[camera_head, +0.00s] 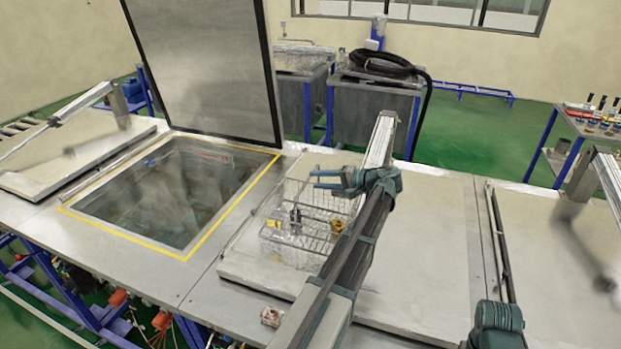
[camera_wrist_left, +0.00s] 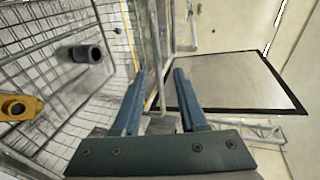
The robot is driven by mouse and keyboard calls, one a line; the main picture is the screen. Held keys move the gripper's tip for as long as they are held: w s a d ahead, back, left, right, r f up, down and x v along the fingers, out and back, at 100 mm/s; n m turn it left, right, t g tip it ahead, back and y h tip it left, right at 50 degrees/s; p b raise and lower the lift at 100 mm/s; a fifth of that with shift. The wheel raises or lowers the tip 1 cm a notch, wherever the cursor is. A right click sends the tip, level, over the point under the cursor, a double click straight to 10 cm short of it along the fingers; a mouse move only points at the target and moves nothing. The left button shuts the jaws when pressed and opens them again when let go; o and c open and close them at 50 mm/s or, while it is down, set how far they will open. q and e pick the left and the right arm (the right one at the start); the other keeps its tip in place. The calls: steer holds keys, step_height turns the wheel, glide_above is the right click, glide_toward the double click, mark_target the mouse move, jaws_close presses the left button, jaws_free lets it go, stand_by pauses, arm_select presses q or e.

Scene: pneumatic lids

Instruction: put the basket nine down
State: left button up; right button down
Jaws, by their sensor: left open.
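A wire basket (camera_head: 270,244) stands on the closed light lid just right of the open tank. No number is readable on it. It holds a dark cylinder (camera_wrist_left: 88,53) and a yellow fitting (camera_wrist_left: 14,107), both clear in the left wrist view. My left gripper (camera_head: 318,180) is at the basket's upper far right side, its fingers pointing left. In the left wrist view its two fingers (camera_wrist_left: 157,82) are apart, with thin metal bars seen between and beyond them. I cannot tell if they touch the basket.
An open tank (camera_head: 165,195) with a yellow-edged rim lies left of the basket, its dark lid (camera_head: 205,65) raised behind it. Other closed lids (camera_head: 430,240) lie to the right and far left. A small part (camera_head: 271,316) sits near the front edge.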

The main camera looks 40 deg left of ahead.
arm_select(q)
steer(key=p+v, duration=0.1)
steer(key=v, duration=0.7)
steer(key=shift+p, duration=0.4)
arm_select(e)
step_height(320, 180, up, 2)
steer(key=shift+r, duration=0.15)
arm_select(q)
steer(key=s+d+f+m+t+h, duration=0.1)
steer(key=s+d+f+h, duration=0.3)
steer(key=s+d, duration=0.4)
steer(key=s+d+f+m+h, duration=0.3)
steer(key=s+d+f, duration=0.3)
steer(key=d, duration=1.1)
steer(key=s+d+f+m+t+h, duration=0.1)
steer(key=s+d+f+h, duration=0.4)
steer(key=s+d, duration=0.5)
steer(key=shift+s+d+f+m+t+h, duration=0.3)
steer(key=shift+d+m+h, duration=0.35)
steer(key=shift+d, duration=0.6)
step_height(320, 180, down, 7)
steer(key=b, duration=0.7)
steer(key=shift+f, duration=0.1)
arm_select(e)
step_height(320, 180, down, 7)
steer(key=shift+f, duration=0.1)
arm_select(q)
steer(key=shift+r, duration=0.2)
arm_select(e)
steer(key=shift+r, duration=0.2)
